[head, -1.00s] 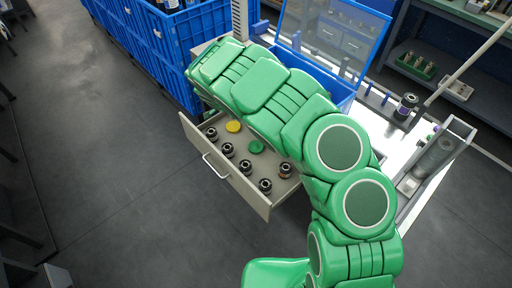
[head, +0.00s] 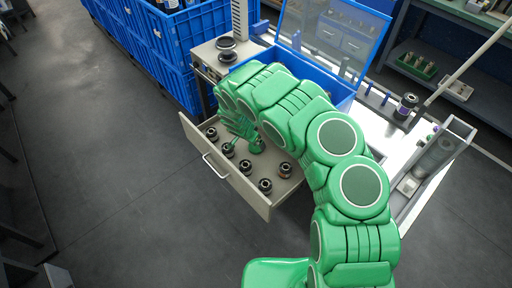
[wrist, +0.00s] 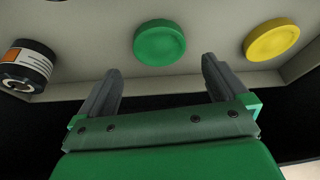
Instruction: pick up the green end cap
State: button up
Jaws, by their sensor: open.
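The green end cap (wrist: 160,42) is a flat round disc lying in the open drawer. In the wrist view it sits just beyond the gap between my fingers, apart from both. In the head view the cap (head: 257,147) shows partly beside my gripper (head: 240,128), which is over the drawer. My gripper (wrist: 161,78) is open and empty in the wrist view. A yellow end cap (wrist: 271,41) lies to the right of the green one; in the head view my gripper hides it.
The grey drawer (head: 237,186) stands pulled out, with several dark rolls inside, one near the left edge of the wrist view (wrist: 27,66). A blue bin with a clear lid (head: 332,40) stands behind my arm. Stacked blue crates (head: 172,45) are at the back left.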

aim_at(256, 147)
jog(key=shift+s+x, duration=0.2)
jog(key=shift+x, duration=2.45)
jog(key=shift+a, duration=0.2)
jog(key=c, duration=1)
